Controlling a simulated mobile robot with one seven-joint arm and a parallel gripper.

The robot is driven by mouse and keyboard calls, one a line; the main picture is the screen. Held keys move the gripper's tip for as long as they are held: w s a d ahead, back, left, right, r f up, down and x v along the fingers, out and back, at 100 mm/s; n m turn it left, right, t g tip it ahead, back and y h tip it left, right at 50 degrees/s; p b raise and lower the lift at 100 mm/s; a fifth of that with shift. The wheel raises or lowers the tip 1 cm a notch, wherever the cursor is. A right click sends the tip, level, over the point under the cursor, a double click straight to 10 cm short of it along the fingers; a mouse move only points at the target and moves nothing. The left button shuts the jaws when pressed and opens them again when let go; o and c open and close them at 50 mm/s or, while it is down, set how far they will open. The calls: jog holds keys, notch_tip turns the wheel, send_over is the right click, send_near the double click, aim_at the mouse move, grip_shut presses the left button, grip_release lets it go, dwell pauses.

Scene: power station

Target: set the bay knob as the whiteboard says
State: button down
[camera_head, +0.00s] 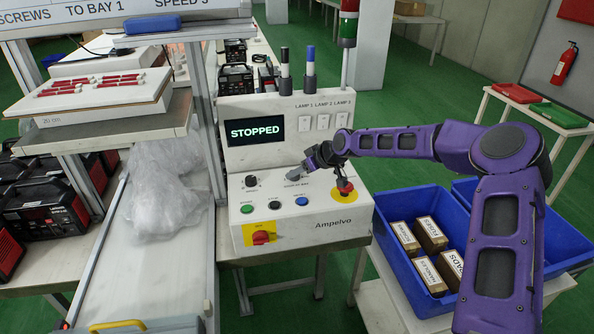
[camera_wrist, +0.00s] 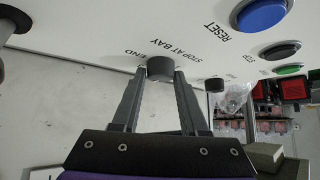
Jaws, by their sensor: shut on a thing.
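The control box (camera_head: 340,221) stands on the bench with its screen (camera_head: 256,130) reading "STOPPED". My gripper (camera_head: 305,173) is over the upper middle of its sloping panel. In the wrist view my gripper (camera_wrist: 160,75) is shut on the bay knob (camera_wrist: 160,67), a small dark round knob, one finger on each side. Labels "STOP AT BAY" and "END" show beside it. My fingers partly hide the knob, and its setting cannot be read. The whiteboard (camera_head: 150,12) at the top left is cut off; it shows "SCREWS", "TO BAY 1" and "SPEED 3".
Another black knob (camera_head: 251,181) is left on the panel. Green (camera_head: 247,208), black (camera_head: 274,204) and blue (camera_head: 302,201) buttons lie below. A red stop button (camera_head: 344,185) is close right of my gripper. A red switch (camera_head: 261,237) is at front. A blue crate (camera_head: 399,284) holds boxes.

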jog(key=n+g, duration=0.1)
jog(key=n+g+y+b, duration=0.1)
jog(key=n, duration=0.1)
jog(key=n+g, duration=0.1)
jog(key=shift+w+d+f+y+b, duration=0.15)
jog(key=shift+w+f+y+b, duration=0.05)
jog(key=shift+w+y+b, duration=0.15)
jog(key=shift+w+n+g+b, duration=0.1)
jog(key=shift+n+g+b, duration=0.55)
jog(key=shift+n+g, duration=1.05)
jog(key=shift+n, duration=0.6)
jog(key=shift+c, duration=2.2)
grip_release()
jog(key=shift+r, duration=0.15)
jog(key=p+v, duration=0.1)
jog(key=v, duration=1)
jog(key=shift+d+r, duration=0.15)
jog(key=shift+d, duration=0.3)
jog(key=shift+w+a, duration=0.1)
